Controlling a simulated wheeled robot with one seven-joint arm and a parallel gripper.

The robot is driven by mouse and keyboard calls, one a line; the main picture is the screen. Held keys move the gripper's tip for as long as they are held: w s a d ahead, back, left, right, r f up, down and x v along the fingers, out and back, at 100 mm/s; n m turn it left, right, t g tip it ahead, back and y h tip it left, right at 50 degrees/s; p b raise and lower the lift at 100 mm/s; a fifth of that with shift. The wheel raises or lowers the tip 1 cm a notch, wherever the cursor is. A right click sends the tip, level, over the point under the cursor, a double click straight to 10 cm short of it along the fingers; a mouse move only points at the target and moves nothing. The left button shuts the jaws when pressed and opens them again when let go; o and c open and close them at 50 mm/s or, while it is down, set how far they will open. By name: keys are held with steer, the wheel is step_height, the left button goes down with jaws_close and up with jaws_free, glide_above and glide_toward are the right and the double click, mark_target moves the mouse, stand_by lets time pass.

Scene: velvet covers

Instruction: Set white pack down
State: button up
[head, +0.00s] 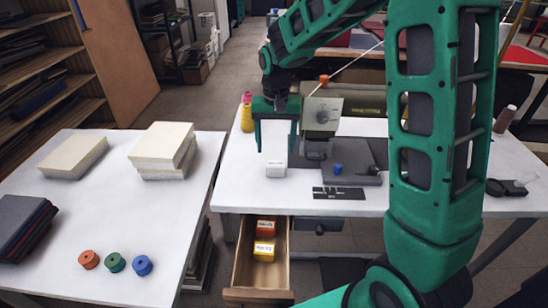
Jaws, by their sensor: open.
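The white pack (273,168), a small white box with a faint label on its front, stands on the white table (235,185) near its front left, above the open drawer. Whether a finger still touches the pack cannot be told from this view.
The wooden drawer (241,264) below is open and holds an orange box (265,228) and a yellow box (263,250). A grey machine (350,168) stands to the pack's right. A black card (338,193) lies near the edge. Spools (247,119) stand behind left.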

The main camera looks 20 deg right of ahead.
steer(key=s+d+r+m, duration=0.1)
steer(key=s+d+r, duration=0.3)
steer(key=s+d, duration=0.3)
steer(key=s+d+r, duration=0.4)
steer(key=s+d, duration=0.2)
steer(key=s, duration=0.2)
steer(key=s+d, duration=0.2)
steer(key=s, duration=0.7)
steer(key=s+d+f+m, duration=0.1)
steer(key=s, duration=0.8)
steer(key=shift+d+f, duration=0.2)
steer(key=shift+d, duration=0.15)
steer(key=shift+w, duration=0.15)
steer(key=shift+w+f, duration=0.25)
steer(key=shift+w, duration=0.25)
